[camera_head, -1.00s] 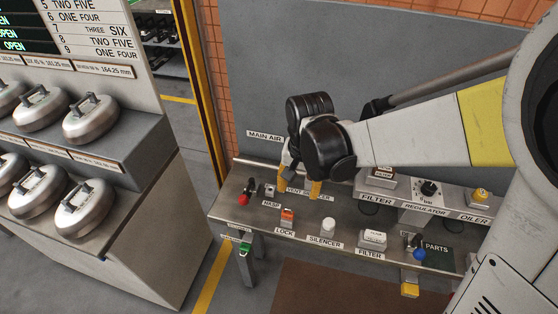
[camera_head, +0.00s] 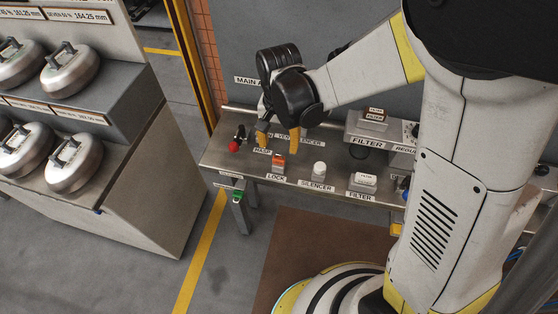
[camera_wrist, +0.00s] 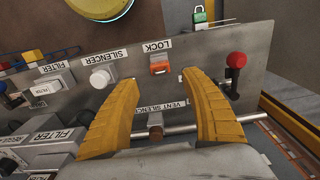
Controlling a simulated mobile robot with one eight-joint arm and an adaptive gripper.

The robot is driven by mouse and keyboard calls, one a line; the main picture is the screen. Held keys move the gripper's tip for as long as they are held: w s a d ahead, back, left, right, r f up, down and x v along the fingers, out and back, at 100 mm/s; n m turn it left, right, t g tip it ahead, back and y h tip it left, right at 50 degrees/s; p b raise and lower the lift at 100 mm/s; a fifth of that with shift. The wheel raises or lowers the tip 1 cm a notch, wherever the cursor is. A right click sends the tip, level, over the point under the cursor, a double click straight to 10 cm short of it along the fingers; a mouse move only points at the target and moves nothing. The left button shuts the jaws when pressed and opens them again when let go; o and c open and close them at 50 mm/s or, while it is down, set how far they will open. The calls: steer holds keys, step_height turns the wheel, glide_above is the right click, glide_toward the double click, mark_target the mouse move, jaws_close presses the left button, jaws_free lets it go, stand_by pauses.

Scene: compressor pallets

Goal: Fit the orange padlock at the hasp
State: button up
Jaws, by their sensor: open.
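The orange padlock (camera_head: 279,161) sits on the metal bench behind the LOCK label; it also shows in the wrist view (camera_wrist: 160,67), between and just beyond the fingertips. My gripper (camera_head: 278,147) is open and empty, its two yellow fingers pointing down just behind the padlock. In the wrist view its fingers (camera_wrist: 160,80) are spread wide, and no contact with the padlock shows. The HASP label (camera_head: 262,150) lies left of the padlock. The hasp itself is not clear; my left finger in the head view covers much of that spot.
A red-knobbed lever (camera_head: 234,146) stands at the bench's left end. A green padlock (camera_head: 238,196) hangs at the front. The silencer (camera_head: 319,169) and filter block (camera_head: 365,180) stand right of the orange padlock. A vent silencer (camera_wrist: 155,126) lies between my fingers' bases.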

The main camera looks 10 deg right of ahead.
mark_target(279, 158)
step_height(279, 158, down, 7)
steer(key=b, duration=0.5)
steer(key=shift+f, duration=0.15)
stand_by(0.9)
jaws_close()
steer(key=shift+r+p, duration=2)
steer(key=shift+r, duration=1.1)
